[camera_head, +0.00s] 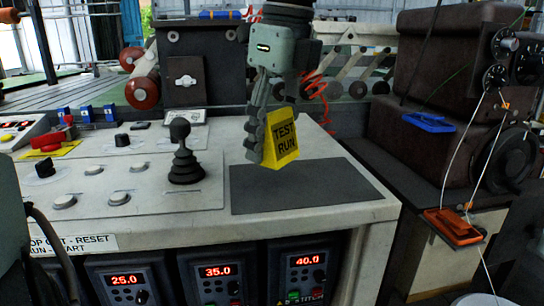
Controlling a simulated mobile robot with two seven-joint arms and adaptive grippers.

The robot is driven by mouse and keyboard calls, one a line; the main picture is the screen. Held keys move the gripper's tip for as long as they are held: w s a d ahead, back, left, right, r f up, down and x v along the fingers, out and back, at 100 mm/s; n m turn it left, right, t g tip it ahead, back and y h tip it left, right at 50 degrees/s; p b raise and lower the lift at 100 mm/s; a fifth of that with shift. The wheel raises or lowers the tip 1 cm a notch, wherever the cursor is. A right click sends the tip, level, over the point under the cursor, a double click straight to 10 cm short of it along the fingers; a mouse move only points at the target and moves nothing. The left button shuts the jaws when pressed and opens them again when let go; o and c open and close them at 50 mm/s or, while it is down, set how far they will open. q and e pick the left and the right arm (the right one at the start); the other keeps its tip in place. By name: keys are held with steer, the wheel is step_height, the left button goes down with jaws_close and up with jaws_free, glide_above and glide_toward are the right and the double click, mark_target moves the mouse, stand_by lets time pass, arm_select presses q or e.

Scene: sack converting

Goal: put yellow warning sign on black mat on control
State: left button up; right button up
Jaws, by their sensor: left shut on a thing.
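The yellow warning sign (284,141) reads "TEST RUN" in dark letters and stands roughly upright. My left gripper (262,142) comes down from above and is shut on its left side, with the fingers covering part of it. The black mat (300,192) lies flat and bare on the right part of the control desk (130,222). The sign's lower edge overlaps the mat's far edge in the picture; I cannot tell whether they touch. My right gripper is not in view.
A black joystick (184,160) stands left of the mat, with several knobs and buttons farther left. A red mushroom button (46,142) sits on a yellow plate. Lit displays (215,272) line the desk's front. A dark machine (450,90) stands at the right, beyond the desk's edge.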

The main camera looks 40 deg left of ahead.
mark_target(272, 161)
arm_select(q)
step_height(272, 161, down, 4)
steer(key=shift+r, duration=0.1)
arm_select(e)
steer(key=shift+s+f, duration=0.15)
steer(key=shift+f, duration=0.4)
arm_select(q)
steer(key=shift+f, duration=0.2)
steer(key=o, duration=1.2)
steer(key=shift+c, duration=0.2)
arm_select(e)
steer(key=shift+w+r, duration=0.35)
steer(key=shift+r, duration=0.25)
arm_select(q)
steer(key=shift+r, duration=0.1)
